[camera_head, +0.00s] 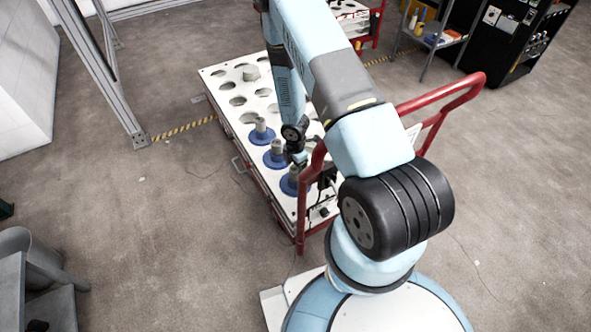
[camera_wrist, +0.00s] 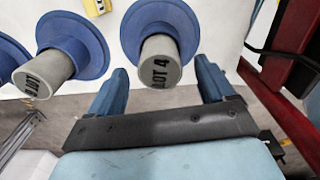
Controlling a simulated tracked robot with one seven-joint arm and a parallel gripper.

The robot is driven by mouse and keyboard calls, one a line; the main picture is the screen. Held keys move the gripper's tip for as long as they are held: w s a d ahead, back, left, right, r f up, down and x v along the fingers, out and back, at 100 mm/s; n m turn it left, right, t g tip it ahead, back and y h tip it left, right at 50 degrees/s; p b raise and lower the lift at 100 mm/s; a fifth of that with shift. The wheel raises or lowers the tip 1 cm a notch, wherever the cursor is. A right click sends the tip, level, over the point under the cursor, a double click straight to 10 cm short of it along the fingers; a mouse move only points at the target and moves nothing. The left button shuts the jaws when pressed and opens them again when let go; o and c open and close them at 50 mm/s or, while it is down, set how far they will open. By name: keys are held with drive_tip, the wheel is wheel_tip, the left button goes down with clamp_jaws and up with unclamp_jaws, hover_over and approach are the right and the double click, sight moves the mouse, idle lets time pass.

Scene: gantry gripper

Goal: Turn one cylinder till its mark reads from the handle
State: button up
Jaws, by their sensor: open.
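The nearest grey cylinder (camera_wrist: 160,50) stands on a blue flanged base (camera_wrist: 137,16). Its end face carries a dark mark that looks like "LOT 4", turned sideways in the wrist view. My gripper (camera_wrist: 161,68) is open, with one blue finger on each side of this cylinder in the picture and a visible gap on both sides. A second marked cylinder (camera_wrist: 42,72) on a blue base is at left, its mark only partly legible. In the head view my gripper (camera_head: 298,160) is over the near end of the white cart top (camera_head: 225,85), partly hiding the nearest cylinder. The red cart handle (camera_head: 440,100) is beside it.
Two more cylinders on blue bases, one (camera_head: 275,152) and another (camera_head: 261,128), stand in a row behind. The red handle frame (camera_wrist: 285,115) is close at the right of my gripper.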

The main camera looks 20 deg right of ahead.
wheel_tip(320, 180, up, 11)
drive_tip(key=shift+r, duration=0.2)
idle(0.4)
drive_tip(key=shift+w+r, duration=0.1)
drive_tip(key=s+d+r+m+t+h, duration=0.15)
drive_tip(key=r+m, duration=0.35)
drive_tip(key=r, duration=1.1)
drive_tip(key=d+r+m+t+h, duration=0.1)
drive_tip(key=d+r+m+t, duration=0.35)
drive_tip(key=r, duration=1.25)
drive_tip(key=s+a+r+m+y, duration=0.1)
drive_tip(key=s+a+r+m, duration=0.2)
drive_tip(key=s+r+m, duration=0.3)
drive_tip(key=s+a+r+m+y, duration=0.1)
drive_tip(key=s+a+r+m, duration=0.2)
drive_tip(key=s+r, duration=0.9)
drive_tip(key=s+m, duration=0.2)
drive_tip(key=s, duration=0.2)
drive_tip(key=shift+s+r+m, duration=0.25)
drive_tip(key=shift+r+m, duration=0.1)
drive_tip(key=shift+r, duration=0.05)
